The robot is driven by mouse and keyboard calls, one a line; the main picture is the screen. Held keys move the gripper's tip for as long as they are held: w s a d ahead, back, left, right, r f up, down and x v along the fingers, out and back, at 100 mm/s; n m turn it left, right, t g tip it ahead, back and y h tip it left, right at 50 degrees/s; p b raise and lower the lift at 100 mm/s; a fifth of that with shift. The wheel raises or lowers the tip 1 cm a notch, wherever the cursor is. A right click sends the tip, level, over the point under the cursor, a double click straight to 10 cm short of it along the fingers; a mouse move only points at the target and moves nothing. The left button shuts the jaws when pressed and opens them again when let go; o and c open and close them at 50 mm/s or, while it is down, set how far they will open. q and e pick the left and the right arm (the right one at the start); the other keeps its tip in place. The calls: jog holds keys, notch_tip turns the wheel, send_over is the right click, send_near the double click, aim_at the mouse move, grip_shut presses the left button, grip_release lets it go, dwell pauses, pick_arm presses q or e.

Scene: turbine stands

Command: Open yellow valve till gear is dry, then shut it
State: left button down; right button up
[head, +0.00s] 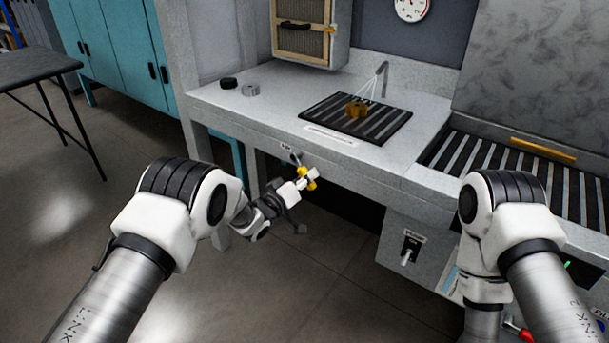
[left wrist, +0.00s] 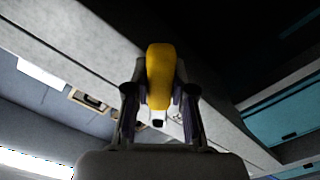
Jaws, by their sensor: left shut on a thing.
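The yellow valve (head: 304,173) is on the front of the grey bench, below the tabletop edge. My left gripper (head: 307,181) is at the valve and shut on its yellow handle, which also shows between the fingers in the left wrist view (left wrist: 159,75). An orange-brown gear (head: 356,108) sits on a black slatted grate (head: 388,127) on the bench. Pale streaks run from a bent nozzle (head: 383,70) down to the gear. Whether the gear's surface is wet is too small to tell. My right arm shows at the right; its gripper is not visible.
A black disc (head: 229,83) and a grey ring (head: 250,90) lie on the bench (head: 270,115) at the left. A filter box (head: 303,30) hangs behind. A slatted roller bed (head: 515,170) is at the right. A dark table (head: 35,70) stands far left; floor between is clear.

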pick_arm(q)
jog(key=shift+r, duration=0.15)
jog(key=c, duration=1)
grip_release()
jog(key=shift+o, duration=0.2)
jog(key=v, duration=1.2)
